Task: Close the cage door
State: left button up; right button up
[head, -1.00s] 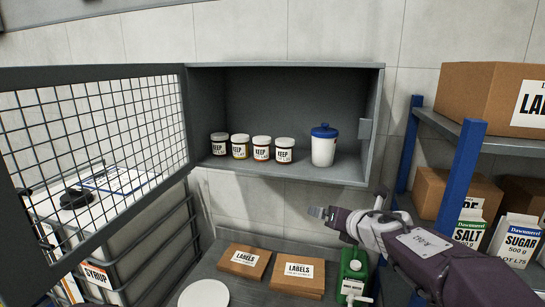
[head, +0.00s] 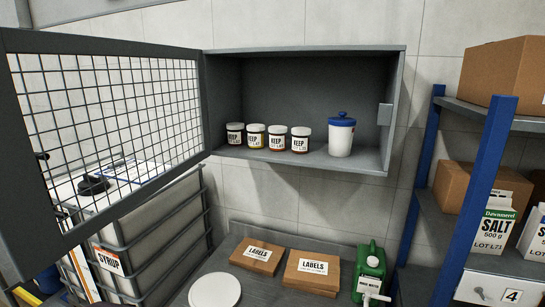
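The cage door (head: 12,145), a dark frame with wire mesh, stands wide open to the left of the wall cabinet (head: 404,90), hinged at the cabinet's left side. Inside the cabinet stand several small jars labelled KEEP (head: 278,140) and a white canister with a blue lid (head: 341,137). A small latch plate (head: 385,114) is on the cabinet's right edge. Neither of my grippers shows in the head view now.
Below are a worktop with label boxes (head: 311,275), a white round disc (head: 215,291) and a green jug (head: 371,272). A caged container marked SYRUP (head: 109,262) stands behind and below the door. Blue-posted shelving (head: 480,190) with boxes is at right.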

aim_at(32, 237)
jog(key=j+z, duration=0.25)
jog(key=j, duration=0.8)
jog(key=j+z, duration=0.2)
jog(key=j, duration=0.85)
jog(key=i+j+z, duration=0.1)
jog(key=j, duration=0.25)
jog(key=i, duration=0.25)
